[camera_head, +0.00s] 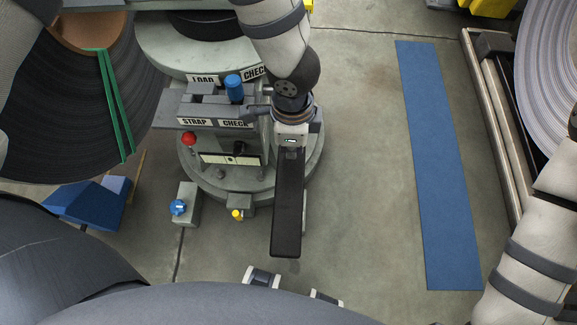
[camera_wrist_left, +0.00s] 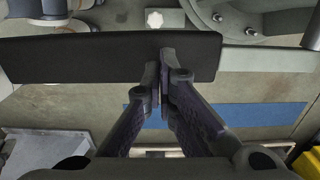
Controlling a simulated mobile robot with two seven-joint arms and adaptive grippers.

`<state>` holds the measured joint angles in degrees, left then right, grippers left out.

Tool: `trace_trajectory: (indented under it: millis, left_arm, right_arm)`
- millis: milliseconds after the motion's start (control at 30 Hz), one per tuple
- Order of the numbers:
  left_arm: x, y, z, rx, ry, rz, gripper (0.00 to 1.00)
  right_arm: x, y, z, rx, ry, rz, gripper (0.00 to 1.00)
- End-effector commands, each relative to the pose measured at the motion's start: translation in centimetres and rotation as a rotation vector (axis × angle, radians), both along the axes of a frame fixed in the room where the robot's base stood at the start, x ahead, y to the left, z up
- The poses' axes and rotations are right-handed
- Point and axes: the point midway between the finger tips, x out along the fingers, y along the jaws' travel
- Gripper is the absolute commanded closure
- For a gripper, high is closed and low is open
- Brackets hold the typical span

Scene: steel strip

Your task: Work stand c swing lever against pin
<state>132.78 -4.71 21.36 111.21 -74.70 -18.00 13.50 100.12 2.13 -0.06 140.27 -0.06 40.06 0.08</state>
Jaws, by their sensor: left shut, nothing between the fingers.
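A work stand (camera_head: 240,160) with a round grey base stands at the middle of the head view; I cannot read a letter c on it. A long flat bar (camera_head: 287,205), which I take as the swing lever, has a black upper surface and lies beside the stand, pointing down in the picture. In the left wrist view the lever (camera_wrist_left: 90,58) crosses the picture, black then pale grey. Contact is unclear. I cannot make out the pin.
The stand carries a blue cylinder (camera_head: 234,88) and a red ball knob (camera_head: 189,139). A blue knob (camera_head: 179,207) and a yellow knob (camera_head: 237,214) sit at its front. A blue floor strip (camera_head: 437,165) lies right, with bare floor between. A large dark coil (camera_head: 75,110) is left.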

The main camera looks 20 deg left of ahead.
Motion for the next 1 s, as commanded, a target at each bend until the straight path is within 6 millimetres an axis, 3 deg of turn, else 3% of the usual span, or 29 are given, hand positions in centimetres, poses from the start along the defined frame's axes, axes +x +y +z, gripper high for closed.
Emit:
trace_trajectory:
  millis: [467,1000]
  left_arm:
    - [0.0,0.0,-0.3,0.001,0.001,-0.001,1.0]
    - [-0.2,0.0,-7.0,0.002,0.006,-0.003,1.0]
  right_arm:
    - [-0.1,0.0,-0.1,0.0,0.003,0.0,1.0]
    - [-1.8,0.0,-2.0,0.0,0.059,-0.001,1.0]
